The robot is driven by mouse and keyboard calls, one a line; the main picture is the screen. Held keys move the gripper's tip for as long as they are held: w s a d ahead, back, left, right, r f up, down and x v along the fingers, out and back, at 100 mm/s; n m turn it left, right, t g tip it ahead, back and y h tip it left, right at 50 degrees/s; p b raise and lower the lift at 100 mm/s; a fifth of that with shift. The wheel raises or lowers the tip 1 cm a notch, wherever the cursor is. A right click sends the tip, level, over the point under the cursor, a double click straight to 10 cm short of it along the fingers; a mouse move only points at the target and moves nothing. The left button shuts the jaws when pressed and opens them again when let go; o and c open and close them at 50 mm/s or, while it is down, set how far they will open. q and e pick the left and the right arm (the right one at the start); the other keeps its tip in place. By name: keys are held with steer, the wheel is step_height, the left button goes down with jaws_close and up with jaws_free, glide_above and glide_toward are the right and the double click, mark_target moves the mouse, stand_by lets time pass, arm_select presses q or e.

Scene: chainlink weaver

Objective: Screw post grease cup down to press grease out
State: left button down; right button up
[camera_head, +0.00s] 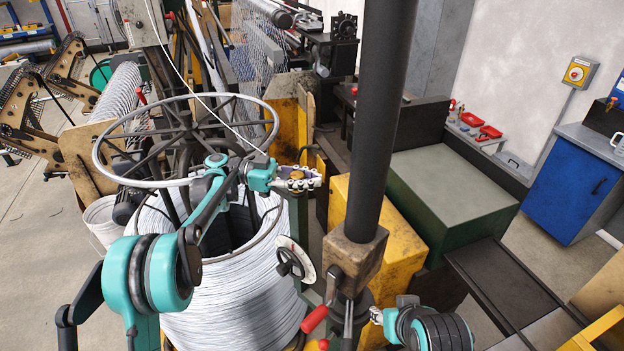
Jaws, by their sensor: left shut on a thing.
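The grease cup (297,175) shows as a small brass-coloured round top on a green post (299,218), beside the wire coil. My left gripper (299,182) reaches in from the left across the coil. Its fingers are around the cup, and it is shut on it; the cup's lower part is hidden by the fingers. My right gripper (376,315) is low in the picture, right of the dark column and well away from the cup. Its fingers are too small and hidden to tell open from shut.
A large coil of wire (232,300) stands under a grey ring frame (186,97). A handwheel (295,259) sits just below the cup. A thick dark column (378,120) rises right of it, with red-handled levers (314,318) at its foot. A green cabinet (450,190) stands further right.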

arm_select(q)
steer(key=c, duration=1.2)
jaws_free()
steer(key=v, duration=1.2)
